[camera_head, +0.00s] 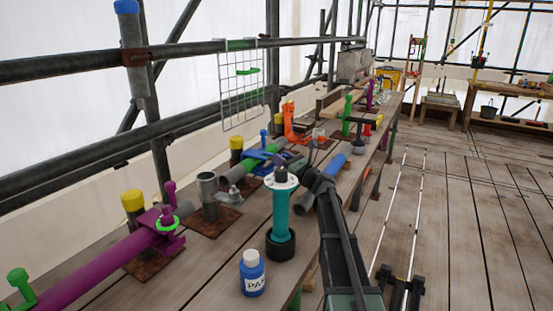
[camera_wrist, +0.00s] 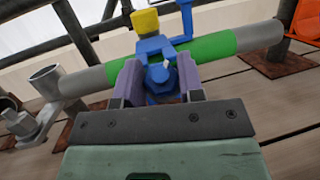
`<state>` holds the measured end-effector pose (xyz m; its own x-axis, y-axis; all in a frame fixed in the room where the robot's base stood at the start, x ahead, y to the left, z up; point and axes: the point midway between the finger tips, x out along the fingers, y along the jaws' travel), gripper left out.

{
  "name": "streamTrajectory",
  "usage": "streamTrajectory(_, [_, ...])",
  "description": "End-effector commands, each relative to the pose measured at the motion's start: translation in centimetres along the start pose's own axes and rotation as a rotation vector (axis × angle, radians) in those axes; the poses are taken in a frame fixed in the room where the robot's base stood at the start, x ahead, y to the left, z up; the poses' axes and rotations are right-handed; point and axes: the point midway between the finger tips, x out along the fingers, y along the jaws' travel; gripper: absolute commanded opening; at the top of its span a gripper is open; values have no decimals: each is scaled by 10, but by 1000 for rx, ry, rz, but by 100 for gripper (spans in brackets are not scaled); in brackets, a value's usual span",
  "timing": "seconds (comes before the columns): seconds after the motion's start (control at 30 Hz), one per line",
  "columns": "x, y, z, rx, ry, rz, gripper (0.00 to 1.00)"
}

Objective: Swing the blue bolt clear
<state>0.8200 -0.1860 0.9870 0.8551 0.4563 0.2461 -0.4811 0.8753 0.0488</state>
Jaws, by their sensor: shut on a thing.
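The blue bolt (camera_wrist: 161,74), with a hex nut end, sits between the two fingers of my gripper (camera_wrist: 160,82) in the wrist view. The fingers are shut on it. Behind it, the blue coupler (camera_wrist: 150,46) is around a horizontal tube with a green band (camera_wrist: 213,46) and grey ends. A blue arm of the coupler (camera_wrist: 186,18) stands up on the right. In the head view the blue coupler (camera_head: 256,157) is on the bench past the teal post, and my arm reaches toward it. My fingertips are mostly hidden there.
A teal post (camera_head: 281,212) with a white flange stands close left of my arm. A blue paint bottle (camera_head: 252,272) is at the front. An upright grey pipe socket (camera_head: 208,190) is left of the coupler. A yellow-capped post (camera_wrist: 145,20) stands just behind it. Open floor lies right.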

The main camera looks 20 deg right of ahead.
Motion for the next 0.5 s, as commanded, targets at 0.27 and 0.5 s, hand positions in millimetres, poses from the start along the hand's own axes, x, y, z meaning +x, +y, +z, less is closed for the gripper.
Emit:
streamTrajectory(0.27, [-13,-4,-10,-6,4,-5,0])
streamTrajectory(0.5, [-15,-5,-12,-6,5,-6,0])
